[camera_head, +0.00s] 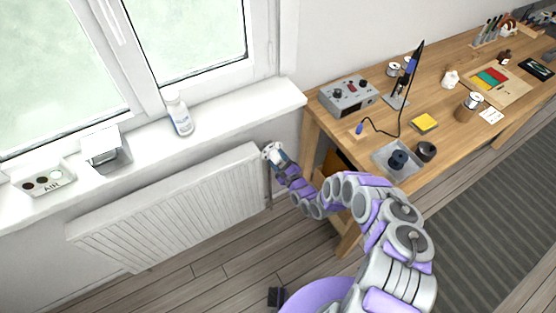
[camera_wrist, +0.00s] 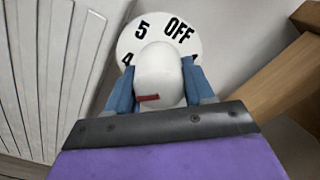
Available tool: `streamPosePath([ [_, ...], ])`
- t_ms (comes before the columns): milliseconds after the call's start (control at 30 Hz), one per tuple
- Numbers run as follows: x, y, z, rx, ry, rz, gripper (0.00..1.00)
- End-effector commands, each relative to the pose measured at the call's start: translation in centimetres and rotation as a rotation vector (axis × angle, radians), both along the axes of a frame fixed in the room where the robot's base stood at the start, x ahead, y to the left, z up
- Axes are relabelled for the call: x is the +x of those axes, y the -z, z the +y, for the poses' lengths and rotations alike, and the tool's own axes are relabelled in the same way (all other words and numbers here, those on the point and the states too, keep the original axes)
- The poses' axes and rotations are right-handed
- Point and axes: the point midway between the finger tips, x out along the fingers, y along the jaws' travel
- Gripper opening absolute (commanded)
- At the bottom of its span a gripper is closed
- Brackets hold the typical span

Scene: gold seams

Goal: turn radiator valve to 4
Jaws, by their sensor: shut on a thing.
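The radiator valve is a white rounded knob (camera_wrist: 160,72) in front of a white dial disc (camera_wrist: 160,40). The disc shows black marks "5" and "OFF" at its top and a partly covered "4" at its left. A red mark (camera_wrist: 149,97) lies level on the near side of the knob, left of its middle. My gripper (camera_wrist: 160,88) is shut on the knob, with a blue finger on each side of it. In the head view my gripper (camera_head: 279,162) is at the valve (camera_head: 270,150), by the radiator's upper right end.
The white radiator (camera_head: 175,205) hangs under the windowsill (camera_head: 225,110), which holds a bottle (camera_head: 179,113) and small boxes. A wooden workbench (camera_head: 445,85) with tools stands close on the right; its leg (camera_head: 309,140) is near my arm.

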Motion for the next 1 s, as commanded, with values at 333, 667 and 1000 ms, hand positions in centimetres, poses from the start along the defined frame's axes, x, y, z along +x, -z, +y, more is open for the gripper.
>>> streamPosePath([
  [333, -0.07, 0.63, -0.44, 0.134, 0.011, 0.106, 0.22],
  [667, -0.15, 0.72, -0.42, 0.168, 0.01, 0.132, 0.22],
  [1000, -0.21, 0.8, -0.43, 0.167, 0.01, 0.133, 0.57],
])
